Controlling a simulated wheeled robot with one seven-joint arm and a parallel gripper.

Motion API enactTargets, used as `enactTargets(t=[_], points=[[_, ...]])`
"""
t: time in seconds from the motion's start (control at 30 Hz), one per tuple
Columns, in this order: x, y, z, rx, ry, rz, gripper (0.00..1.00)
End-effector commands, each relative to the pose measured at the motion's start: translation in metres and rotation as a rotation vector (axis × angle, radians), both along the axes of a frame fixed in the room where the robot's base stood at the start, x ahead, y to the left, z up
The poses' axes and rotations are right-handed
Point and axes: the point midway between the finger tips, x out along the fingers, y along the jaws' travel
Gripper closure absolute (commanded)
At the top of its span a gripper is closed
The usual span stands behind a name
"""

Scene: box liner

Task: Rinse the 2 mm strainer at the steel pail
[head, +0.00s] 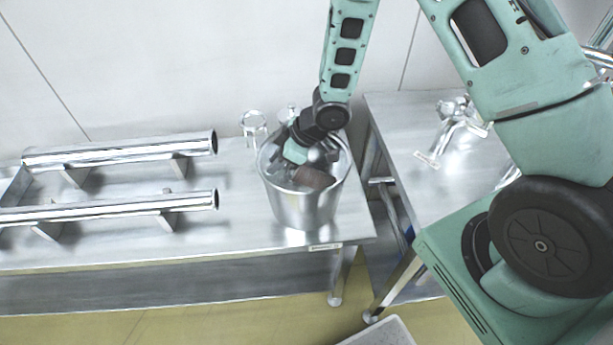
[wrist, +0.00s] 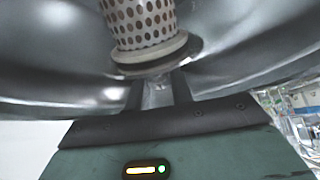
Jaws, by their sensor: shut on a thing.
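The steel pail (head: 300,208) stands upright near the right end of the left steel table. My gripper (head: 303,168) reaches down into its open mouth from above. It is shut on the strainer (head: 316,178), a brownish piece in the head view, partly hidden by the gripper and inside the pail. In the wrist view the strainer (wrist: 138,20) is a perforated cylinder with a pale flange at its near end, between my fingertips (wrist: 158,88). The pail's shiny inner wall (wrist: 60,55) curves around it. No size mark is readable. I cannot tell whether the strainer touches water.
Two clear glass vessels (head: 254,127) stand behind the pail. Two steel pipes (head: 120,150) lie on supports at the left. A second steel table (head: 400,110) with a tap-like fitting (head: 448,132) is at the right, past a gap. A pale tray (head: 380,334) shows at the bottom.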

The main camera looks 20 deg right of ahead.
Motion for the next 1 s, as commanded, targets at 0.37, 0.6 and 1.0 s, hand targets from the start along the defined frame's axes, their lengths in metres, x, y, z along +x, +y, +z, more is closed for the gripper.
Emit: enactTargets(t=[0.37, 0.6, 1.0], points=[[0.000, 0.000, 0.001, 0.001, 0.000, 0.000, 1.00], [0.000, 0.000, 0.013, 0.000, -0.001, -0.001, 1.00], [0.000, 0.000, 0.042, 0.001, -0.001, 0.001, 1.00]])
